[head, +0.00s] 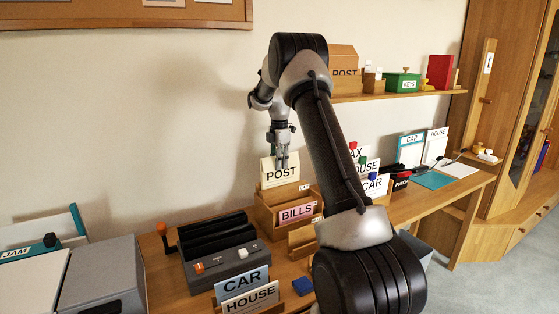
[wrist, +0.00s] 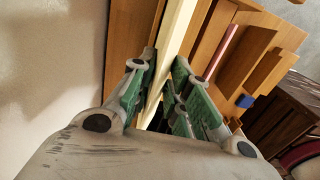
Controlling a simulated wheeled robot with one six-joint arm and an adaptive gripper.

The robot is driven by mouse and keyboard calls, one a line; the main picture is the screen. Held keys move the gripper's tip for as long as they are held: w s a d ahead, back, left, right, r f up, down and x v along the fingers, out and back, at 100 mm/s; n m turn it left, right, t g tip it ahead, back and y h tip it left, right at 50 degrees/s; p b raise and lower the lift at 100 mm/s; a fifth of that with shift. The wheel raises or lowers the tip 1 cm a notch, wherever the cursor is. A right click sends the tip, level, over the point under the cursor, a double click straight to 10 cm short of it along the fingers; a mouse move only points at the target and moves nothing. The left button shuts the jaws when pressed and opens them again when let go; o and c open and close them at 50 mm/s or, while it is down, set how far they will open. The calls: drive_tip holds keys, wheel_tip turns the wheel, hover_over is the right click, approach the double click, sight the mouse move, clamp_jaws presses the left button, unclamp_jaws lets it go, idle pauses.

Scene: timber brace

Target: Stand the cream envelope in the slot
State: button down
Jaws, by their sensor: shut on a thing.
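The cream envelope (head: 281,171), marked POST, is upright at the back of the wooden slot rack (head: 268,218). My gripper (head: 281,160) is shut on its top edge from above. In the wrist view the envelope (wrist: 179,28) is a pale strip running up from between the green finger pads of my gripper (wrist: 160,90), alongside the rack's wooden dividers (wrist: 214,35). Its lower edge meets the rack's rear rim in the head view; I cannot tell how deep it reaches into the rear slot. A pink BILLS envelope (head: 297,212) stands in a nearer slot.
A dark grey machine (head: 222,254) stands left of the rack. CAR (head: 242,284) and HOUSE (head: 250,299) cards stand in front. A shelf (head: 395,96) with boxes hangs on the wall to the right. My arm hides part of the desk.

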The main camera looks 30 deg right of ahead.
drive_tip(key=shift+f, duration=0.8)
drive_tip(key=c, duration=0.8)
unclamp_jaws()
drive_tip(key=shift+r, duration=4)
drive_tip(key=shift+r, duration=0.1)
